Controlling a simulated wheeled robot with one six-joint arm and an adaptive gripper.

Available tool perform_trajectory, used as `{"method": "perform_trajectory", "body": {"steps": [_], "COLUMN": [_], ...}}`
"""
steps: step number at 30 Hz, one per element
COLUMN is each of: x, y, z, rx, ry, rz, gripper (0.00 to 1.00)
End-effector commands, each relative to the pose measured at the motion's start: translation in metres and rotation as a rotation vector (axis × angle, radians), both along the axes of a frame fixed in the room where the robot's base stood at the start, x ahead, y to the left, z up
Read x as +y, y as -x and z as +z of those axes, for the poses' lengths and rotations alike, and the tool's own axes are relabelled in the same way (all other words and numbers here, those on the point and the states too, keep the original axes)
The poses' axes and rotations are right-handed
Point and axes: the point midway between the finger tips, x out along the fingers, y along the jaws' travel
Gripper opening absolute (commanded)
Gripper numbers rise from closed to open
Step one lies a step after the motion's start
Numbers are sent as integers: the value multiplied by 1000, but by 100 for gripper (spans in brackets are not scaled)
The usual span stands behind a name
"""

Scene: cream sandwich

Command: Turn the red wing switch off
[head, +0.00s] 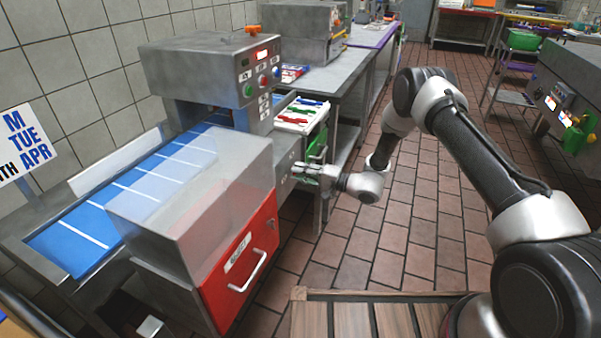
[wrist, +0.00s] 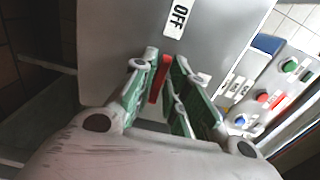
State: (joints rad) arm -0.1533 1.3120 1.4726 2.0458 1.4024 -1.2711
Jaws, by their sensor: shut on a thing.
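The red wing switch (wrist: 160,80) stands out from a grey metal panel (wrist: 115,45) in the wrist view. A white OFF label (wrist: 179,18) is on the panel above it, and part of another small label shows to its right. My gripper (wrist: 164,95) has its green-lined fingers on either side of the switch and is shut on it. In the head view my gripper (head: 305,172) is against the side of the conveyor machine (head: 190,55); the switch is hidden there by the fingers.
The machine has a blue belt (head: 70,240), a clear cover, a red front panel (head: 243,265) with a handle, and a button box above. A tray (head: 301,127) of coloured items sits behind my gripper. Tiled floor (head: 345,250) is free to the right; a wooden platform is in front.

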Motion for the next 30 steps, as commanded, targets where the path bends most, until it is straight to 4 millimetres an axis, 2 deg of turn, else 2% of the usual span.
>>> {"method": "perform_trajectory", "body": {"steps": [1, 3, 14, 17, 24, 30], "x": [-1, -1, -3, -14, -65, -99], "y": [1, 1, 1, 5, 22, 35], "z": [-2, -2, -1, -1, -1, -1], "rx": [4, 4, 3, 3, 4, 3], "ry": [2, 2, 1, 1, 0, 0], "rz": [1, 1, 0, -2, -5, -3], "gripper": [19, 30, 30, 30, 30, 30]}}
